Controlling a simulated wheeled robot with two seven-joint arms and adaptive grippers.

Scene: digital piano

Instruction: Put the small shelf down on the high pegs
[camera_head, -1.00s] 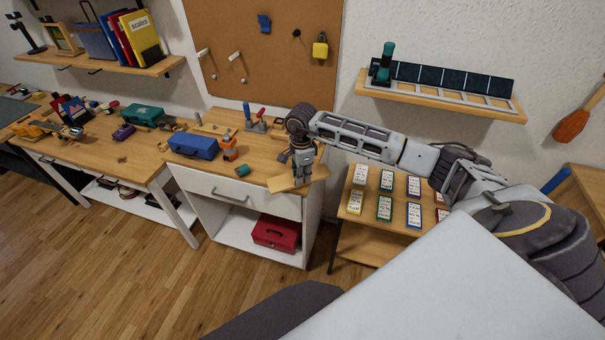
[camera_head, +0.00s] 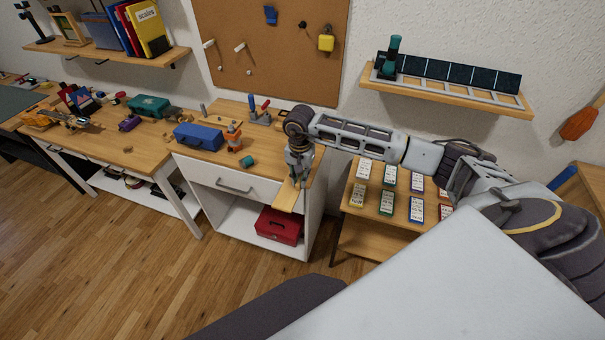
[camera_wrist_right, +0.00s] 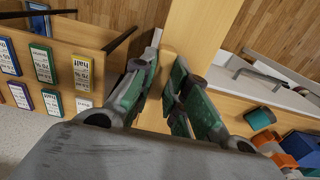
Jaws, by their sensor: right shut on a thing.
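The small shelf is a plain light-wood board (camera_head: 287,201). My right gripper (camera_head: 297,181) is shut on it and holds it in front of the right end of the white workbench. In the right wrist view the board (camera_wrist_right: 198,32) runs away from the green finger pads of my right gripper (camera_wrist_right: 172,92). Two white pegs, the left one (camera_head: 209,44) and the right one (camera_head: 240,47), stick out of the cork board (camera_head: 290,75) on the wall, with smaller pegs lower down (camera_head: 248,72). The board is well below and apart from the pegs. My left gripper is not in view.
The workbench top (camera_head: 215,160) carries a blue toolbox (camera_head: 197,137), an orange figure (camera_head: 233,137) and a teal cylinder (camera_head: 248,161). A wall shelf (camera_head: 450,97) with dark panels is at right. A low stand (camera_head: 350,215) with several cards is beside the bench.

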